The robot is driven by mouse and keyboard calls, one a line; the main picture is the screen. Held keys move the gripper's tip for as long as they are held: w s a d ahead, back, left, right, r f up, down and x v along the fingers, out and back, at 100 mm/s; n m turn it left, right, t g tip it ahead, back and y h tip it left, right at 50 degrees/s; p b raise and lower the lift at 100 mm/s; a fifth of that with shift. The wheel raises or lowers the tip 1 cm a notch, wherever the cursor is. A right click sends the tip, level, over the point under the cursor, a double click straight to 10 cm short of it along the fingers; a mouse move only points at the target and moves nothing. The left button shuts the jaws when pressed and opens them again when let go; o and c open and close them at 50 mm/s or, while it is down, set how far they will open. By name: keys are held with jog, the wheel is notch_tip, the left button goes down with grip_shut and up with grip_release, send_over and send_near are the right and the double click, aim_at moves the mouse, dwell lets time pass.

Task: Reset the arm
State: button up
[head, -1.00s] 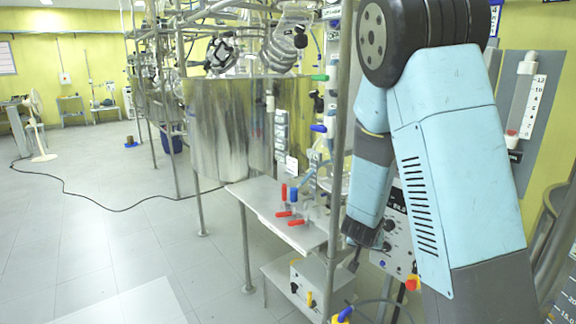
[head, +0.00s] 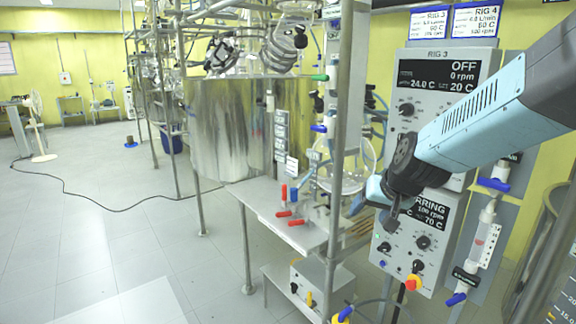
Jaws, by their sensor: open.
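My arm comes in from the right edge and slants down to the left, in front of the RIG 3 control panel (head: 447,56). My gripper (head: 393,208) is small and dark at the arm's lower end, in front of the lower stirring panel (head: 400,246). It is open, with no object seen in it, and is partly hidden by the arm's dark joint. Whether it touches the panel cannot be told.
A glass vessel (head: 345,180) and a metal post (head: 342,120) stand just left of the arm. A steel shelf (head: 265,205) holds red and blue handled valves (head: 291,222). A large steel tank (head: 228,130) stands behind.

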jog(key=s+d+r+h, duration=0.1)
jog(key=s+r, duration=0.3)
jog(key=s, duration=0.4)
jog(key=s+d+r+n+g+h, duration=0.1)
jog(key=s+d+r, duration=0.2)
jog(key=s, duration=0.6)
jog(key=shift+s+r, duration=0.25)
jog(key=shift+r, duration=0.2)
dwell(0.8)
